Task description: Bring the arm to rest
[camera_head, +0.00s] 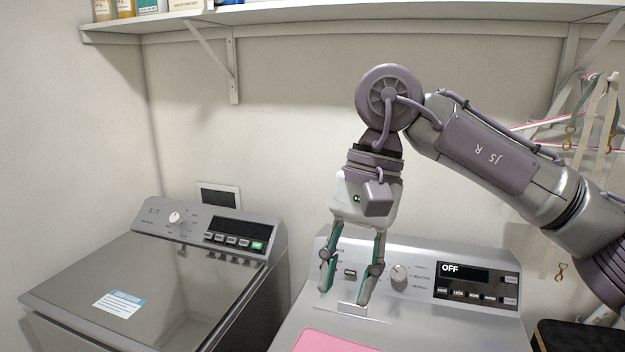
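My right gripper (344,292) points down over the back of the right washer (420,332), in front of its control panel. Its two green-sided fingers are spread apart with nothing visible between them. I cannot tell whether the fingertips touch the washer. The right washer's display (463,273) reads OFF, and a dial (399,274) sits left of it. My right arm reaches in from the right edge and bends down at the wrist. My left gripper is not in view.
A second washer (130,275) with a closed lid stands on the left. A pink item (335,342) lies on the right washer at the bottom edge. A white shelf (300,14) with bottles and boxes runs above. Straps (597,115) hang at the right, near my arm.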

